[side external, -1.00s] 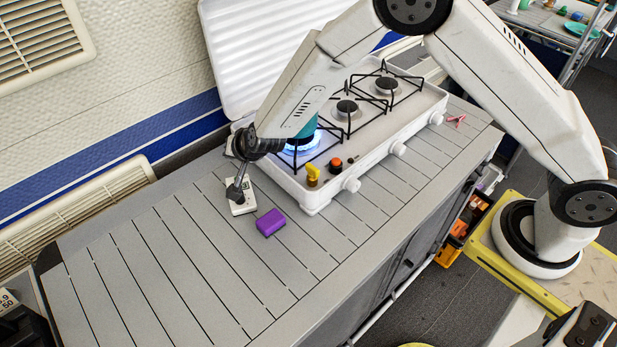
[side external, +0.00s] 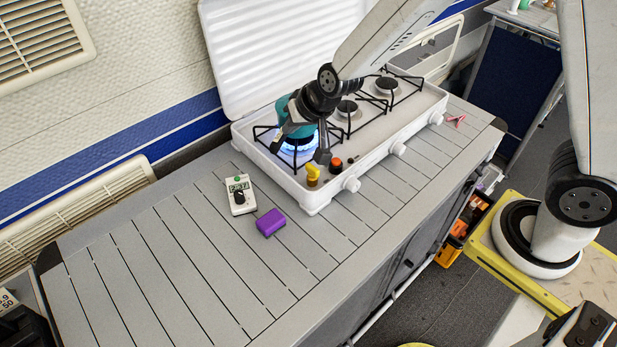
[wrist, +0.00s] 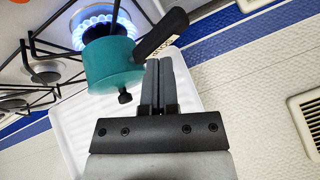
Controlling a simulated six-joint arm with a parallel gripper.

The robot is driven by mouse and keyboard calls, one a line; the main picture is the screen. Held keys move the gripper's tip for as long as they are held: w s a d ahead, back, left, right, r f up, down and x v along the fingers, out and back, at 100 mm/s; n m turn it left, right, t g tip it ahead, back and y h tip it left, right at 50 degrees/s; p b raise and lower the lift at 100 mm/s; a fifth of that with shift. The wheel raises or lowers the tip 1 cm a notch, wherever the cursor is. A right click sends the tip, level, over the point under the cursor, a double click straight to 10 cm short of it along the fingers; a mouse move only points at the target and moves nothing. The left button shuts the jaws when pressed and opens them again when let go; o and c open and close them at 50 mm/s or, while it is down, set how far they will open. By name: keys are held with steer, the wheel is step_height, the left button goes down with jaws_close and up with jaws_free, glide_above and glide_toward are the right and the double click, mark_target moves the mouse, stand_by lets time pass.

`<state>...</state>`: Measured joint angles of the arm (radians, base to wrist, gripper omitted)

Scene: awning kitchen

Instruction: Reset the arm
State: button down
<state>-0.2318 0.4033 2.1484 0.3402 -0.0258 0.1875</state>
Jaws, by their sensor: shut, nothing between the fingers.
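A teal pot (wrist: 110,66) with a black handle (wrist: 163,34) is beside the fingers, near a lit blue flame (wrist: 97,20). In the side view the pot (side external: 284,106) is partly hidden behind my gripper. I cannot tell the exact gap between fingers and handle.
A white timer (side external: 240,197) and a purple block (side external: 270,222) lie on the counter (side external: 140,270). The counter's left side is clear. A pink item (side external: 456,120) lies at right.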

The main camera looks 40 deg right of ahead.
steer(key=s+d+n+g, duration=0.1)
steer(key=s+d+g, duration=0.1)
steer(key=s+d, duration=0.3)
steer(key=s+d+n+g+h, duration=0.1)
steer(key=s+d, duration=0.4)
steer(key=s, duration=0.7)
steer(key=shift+s+d+r+n+g, duration=0.2)
steer(key=shift+d+r+n+g, duration=0.15)
steer(key=shift+n+g, duration=0.3)
